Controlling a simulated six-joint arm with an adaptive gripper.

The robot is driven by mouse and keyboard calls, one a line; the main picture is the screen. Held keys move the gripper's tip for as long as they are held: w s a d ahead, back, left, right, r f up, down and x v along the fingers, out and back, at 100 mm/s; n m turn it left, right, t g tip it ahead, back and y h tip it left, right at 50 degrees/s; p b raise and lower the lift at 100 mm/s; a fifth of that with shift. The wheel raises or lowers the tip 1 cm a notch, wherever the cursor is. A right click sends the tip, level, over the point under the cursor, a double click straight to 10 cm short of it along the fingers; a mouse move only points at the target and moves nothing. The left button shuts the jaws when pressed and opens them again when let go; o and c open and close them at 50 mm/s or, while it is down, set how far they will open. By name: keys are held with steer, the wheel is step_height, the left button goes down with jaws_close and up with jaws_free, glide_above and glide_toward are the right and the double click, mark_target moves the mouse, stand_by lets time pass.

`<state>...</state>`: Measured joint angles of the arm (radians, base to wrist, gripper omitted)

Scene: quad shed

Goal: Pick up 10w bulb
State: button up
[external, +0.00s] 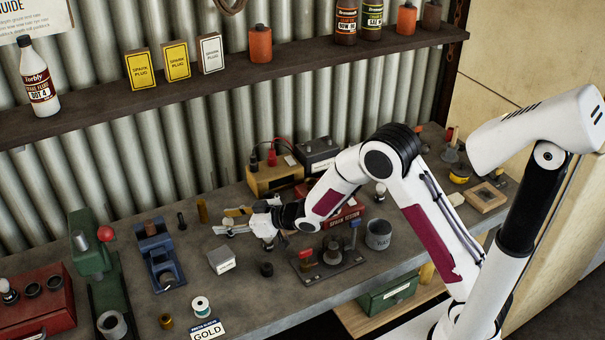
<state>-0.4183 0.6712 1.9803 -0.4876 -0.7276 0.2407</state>
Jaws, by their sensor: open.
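I cannot pick out the 10w bulb for certain at this size. A small white-grey box (221,260) with unreadable print on its side sits on the bench, to the left of and nearer the camera than my gripper.
A dark fixture with red and blue knobs (328,259) stands just right of my gripper. A blue vise (159,254), a green press (90,250) and a white spool (201,307) lie left. A grey cup (378,235) is right.

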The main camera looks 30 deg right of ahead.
mark_target(228, 218)
stand_by(0.4)
steer(key=c, duration=1.2)
steer(key=shift+r, duration=0.1)
steer(key=shift+r, duration=4.9)
